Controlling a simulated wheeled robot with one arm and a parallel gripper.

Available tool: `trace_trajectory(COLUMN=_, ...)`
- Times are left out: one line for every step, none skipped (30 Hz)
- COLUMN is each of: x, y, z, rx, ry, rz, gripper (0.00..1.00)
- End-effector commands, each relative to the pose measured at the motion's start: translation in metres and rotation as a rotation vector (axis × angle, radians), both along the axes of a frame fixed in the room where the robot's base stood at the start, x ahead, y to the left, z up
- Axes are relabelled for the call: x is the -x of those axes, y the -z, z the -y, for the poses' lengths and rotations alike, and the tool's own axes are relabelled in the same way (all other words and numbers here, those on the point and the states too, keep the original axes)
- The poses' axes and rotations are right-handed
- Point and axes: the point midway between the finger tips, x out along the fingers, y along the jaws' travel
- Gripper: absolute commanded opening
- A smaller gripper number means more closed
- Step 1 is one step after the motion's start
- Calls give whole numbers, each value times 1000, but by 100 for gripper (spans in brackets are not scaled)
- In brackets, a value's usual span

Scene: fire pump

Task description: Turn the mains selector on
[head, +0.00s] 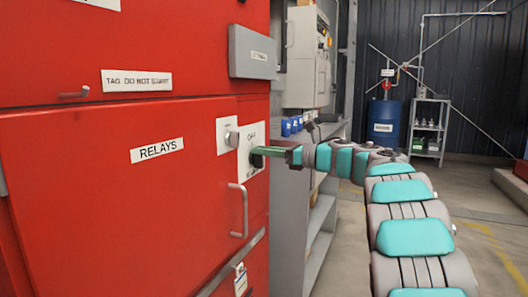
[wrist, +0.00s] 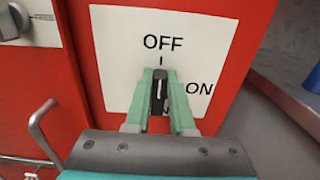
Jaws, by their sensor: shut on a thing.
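The mains selector (wrist: 158,88) is a dark knob on a white plate marked OFF at the top and ON at the right. In the wrist view the knob sits between my two green fingers, pointing up towards the OFF mark. My gripper (wrist: 161,80) is shut on it. In the head view my gripper (head: 262,153) reaches from the right to the white plate (head: 250,134) on the red cabinet, and the knob is mostly hidden by the fingers.
Left of the plate is another grey knob (wrist: 12,22). A cabinet handle (head: 239,210) sticks out below. A grey box (head: 252,52) juts out above. Grey shelving (head: 320,215) stands right of the cabinet. Open floor (head: 480,225) lies at the right.

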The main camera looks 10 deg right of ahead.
Motion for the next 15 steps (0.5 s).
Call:
trace_trajectory(x=0, y=0, z=0, rx=0, ry=0, rz=0, gripper=0)
trace_trajectory(x=0, y=0, z=0, rx=0, ry=0, rz=0, gripper=0)
trace_trajectory(x=0, y=0, z=0, rx=0, ry=0, rz=0, gripper=0)
trace_trajectory(x=0, y=0, z=0, rx=0, ry=0, rz=0, gripper=0)
trace_trajectory(x=0, y=0, z=0, rx=0, ry=0, rz=0, gripper=0)
trace_trajectory(x=0, y=0, z=0, rx=0, ry=0, rz=0, gripper=0)
trace_trajectory(x=0, y=0, z=0, rx=0, ry=0, rz=0, gripper=0)
trace_trajectory(x=0, y=0, z=0, rx=0, ry=0, rz=0, gripper=0)
trace_trajectory(x=0, y=0, z=0, rx=-1, ry=0, rz=-1, gripper=0)
trace_trajectory(x=0, y=0, z=0, rx=-2, ry=0, rz=-2, gripper=0)
trace_trajectory(x=0, y=0, z=0, rx=-4, ry=0, rz=-5, gripper=0)
trace_trajectory(x=0, y=0, z=0, rx=-6, ry=0, rz=-9, gripper=0)
trace_trajectory(x=0, y=0, z=0, rx=-10, ry=0, rz=-14, gripper=0)
trace_trajectory(x=0, y=0, z=1, rx=-14, ry=0, rz=-19, gripper=0)
trace_trajectory(x=-1, y=0, z=1, rx=-21, ry=0, rz=-29, gripper=0)
